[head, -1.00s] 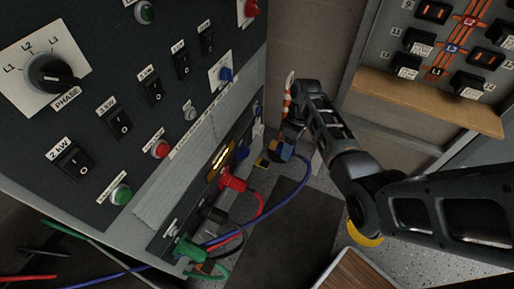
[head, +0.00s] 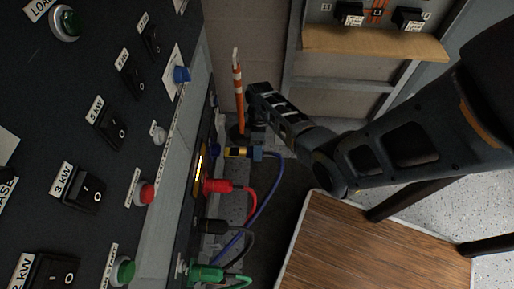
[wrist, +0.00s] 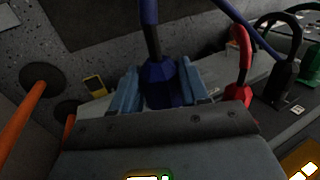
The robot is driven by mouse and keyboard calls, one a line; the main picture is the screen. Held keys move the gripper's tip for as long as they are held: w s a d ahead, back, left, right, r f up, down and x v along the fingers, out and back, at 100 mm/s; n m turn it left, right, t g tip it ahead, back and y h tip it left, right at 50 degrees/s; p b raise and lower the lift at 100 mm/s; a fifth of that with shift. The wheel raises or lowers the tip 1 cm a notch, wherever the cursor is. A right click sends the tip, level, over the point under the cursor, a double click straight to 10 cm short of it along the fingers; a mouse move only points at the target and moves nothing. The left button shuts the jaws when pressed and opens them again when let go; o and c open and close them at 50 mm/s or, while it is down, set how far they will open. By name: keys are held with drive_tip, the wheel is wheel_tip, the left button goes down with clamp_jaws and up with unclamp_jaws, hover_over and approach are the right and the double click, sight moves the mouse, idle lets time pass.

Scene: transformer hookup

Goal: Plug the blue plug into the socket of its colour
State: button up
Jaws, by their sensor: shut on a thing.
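The blue plug (wrist: 160,84) sits between the light-blue fingers of my gripper (wrist: 160,92) in the wrist view, with its blue cable rising from its back. The gripper is shut on it. In the head view my gripper (head: 257,153) is small and partly hidden, beside the panel's lower face. The blue socket (head: 215,152) is on that face, just left of the gripper. A gap shows between them. The plug's front end is hidden in the wrist view by the gripper body.
Below the blue socket, a red plug (head: 217,186), a black plug (head: 213,226) and a green plug (head: 205,273) are at the panel with cables hanging. An orange post (head: 239,88) stands behind. A wooden tabletop (head: 375,245) is at the lower right.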

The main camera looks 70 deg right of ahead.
sight(241, 148)
drive_tip(key=shift+r+p, duration=0.3)
drive_tip(key=shift+p, duration=0.05)
drive_tip(key=shift+w+a+f+b, duration=0.15)
drive_tip(key=shift+w+f+b, duration=0.15)
drive_tip(key=shift+w, duration=0.3)
drive_tip(key=shift+w+a+r+b, duration=0.1)
drive_tip(key=shift+w+a+b, duration=0.15)
drive_tip(key=shift+w, duration=0.45)
drive_tip(key=shift+w+a+f+b, duration=0.15)
drive_tip(key=shift+w+a, duration=0.15)
drive_tip(key=shift+w, duration=0.45)
drive_tip(key=shift+w+a+r+b, duration=0.15)
drive_tip(key=shift+w+a+b, duration=0.1)
drive_tip(key=shift+w, duration=0.45)
drive_tip(key=shift+w+a+b, duration=0.25)
drive_tip(key=shift+w+a, duration=0.05)
drive_tip(key=shift+w, duration=0.5)
drive_tip(key=shift+w+a+b, duration=0.2)
drive_tip(key=shift+w+a, duration=0.1)
drive_tip(key=shift+w, duration=0.5)
drive_tip(key=o, duration=1.5)
drive_tip(key=shift+r, duration=0.1)
